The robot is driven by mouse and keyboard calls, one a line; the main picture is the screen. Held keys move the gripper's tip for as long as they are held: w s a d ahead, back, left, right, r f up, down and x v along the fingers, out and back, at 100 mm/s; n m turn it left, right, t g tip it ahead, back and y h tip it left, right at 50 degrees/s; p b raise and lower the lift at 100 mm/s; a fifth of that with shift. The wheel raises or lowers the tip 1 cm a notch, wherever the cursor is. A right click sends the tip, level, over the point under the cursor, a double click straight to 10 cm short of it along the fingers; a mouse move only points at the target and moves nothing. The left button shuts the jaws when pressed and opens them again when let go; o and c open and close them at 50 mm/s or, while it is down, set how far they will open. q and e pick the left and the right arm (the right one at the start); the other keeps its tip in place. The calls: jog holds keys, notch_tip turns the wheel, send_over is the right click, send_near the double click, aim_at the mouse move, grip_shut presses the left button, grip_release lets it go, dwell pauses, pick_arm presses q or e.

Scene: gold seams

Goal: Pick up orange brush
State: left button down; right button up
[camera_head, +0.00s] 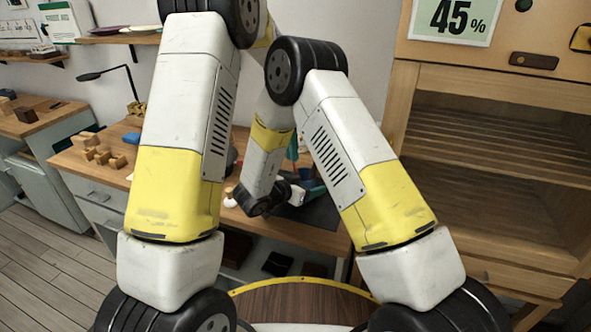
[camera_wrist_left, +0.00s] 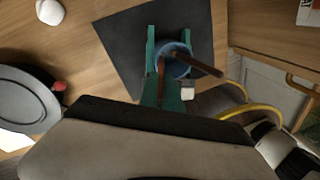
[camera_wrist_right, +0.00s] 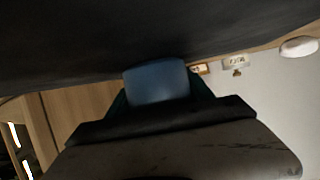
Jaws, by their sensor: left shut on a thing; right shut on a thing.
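My left gripper (camera_head: 292,149) is over the desk, and its teal fingers (camera_wrist_left: 161,95) show in the left wrist view. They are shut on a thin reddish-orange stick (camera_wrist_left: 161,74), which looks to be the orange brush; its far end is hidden. A blue cup (camera_wrist_left: 175,60) stands just beyond it, over a dark mat. A brown handle (camera_wrist_left: 203,64) leans out of the cup to the right. My right gripper (camera_wrist_right: 158,88) is shut on the blue cup (camera_wrist_right: 156,82), a teal finger on either side of it.
The dark mat (camera_wrist_left: 120,35) lies near the desk edge. A round grey object (camera_wrist_left: 25,105) and a white one (camera_wrist_left: 50,11) are close by. A wooden cabinet (camera_head: 480,140) stands on the right.

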pick_arm(q)
jog(key=shift+r, duration=0.15)
dwell(0.7)
notch_tip(320, 180, up, 10)
jog(key=shift+f, duration=0.1)
dwell(0.3)
pick_arm(e)
jog(key=o, duration=1.6)
jog(key=shift+o, duration=0.2)
